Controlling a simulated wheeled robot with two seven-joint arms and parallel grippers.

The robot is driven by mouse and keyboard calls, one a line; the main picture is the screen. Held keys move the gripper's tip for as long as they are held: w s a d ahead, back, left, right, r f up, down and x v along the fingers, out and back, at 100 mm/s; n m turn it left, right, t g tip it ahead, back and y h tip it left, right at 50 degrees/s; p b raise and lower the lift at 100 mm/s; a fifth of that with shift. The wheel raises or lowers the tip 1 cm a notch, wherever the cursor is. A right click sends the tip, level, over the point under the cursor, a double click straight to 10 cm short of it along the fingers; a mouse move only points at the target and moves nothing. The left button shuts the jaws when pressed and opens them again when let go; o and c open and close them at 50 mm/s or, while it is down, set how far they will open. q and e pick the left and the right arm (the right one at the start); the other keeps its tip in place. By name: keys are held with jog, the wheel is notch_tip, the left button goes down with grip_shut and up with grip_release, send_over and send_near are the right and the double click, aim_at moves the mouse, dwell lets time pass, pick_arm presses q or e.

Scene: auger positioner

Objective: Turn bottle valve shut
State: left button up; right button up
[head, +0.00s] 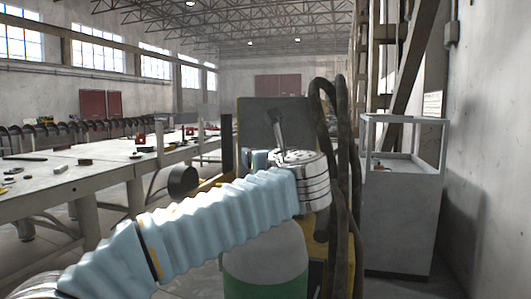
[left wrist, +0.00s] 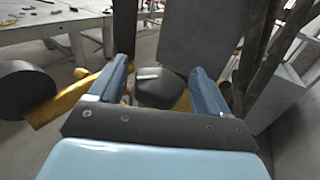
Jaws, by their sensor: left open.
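A gas bottle (head: 265,262), white above and green below, stands in front of me, its top hidden behind my left arm. My left gripper (left wrist: 159,70) is open, with its two blue fingers pointing forward in the left wrist view. A dark grey rounded knob-like part (left wrist: 160,88) shows between the fingers, with visible gaps on both sides. I cannot tell for certain that it is the bottle valve, or how far ahead of the fingers it is. In the head view my arm hides the valve and most of the gripper. My right gripper is not in view.
A yellow cart frame (head: 320,250) is around the bottle, with dark hoses (head: 342,150) hanging on its right. A dark upright panel (head: 262,118) stands behind. A long workbench (head: 80,180) is at left, a grey display case (head: 400,220) at right.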

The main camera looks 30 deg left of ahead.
pick_arm(q)
jog(key=shift+w+a, duration=0.1)
jog(key=shift+w, duration=0.05)
jog(key=shift+c, duration=0.3)
jog(key=c, duration=0.9)
jog(key=shift+r, duration=0.1)
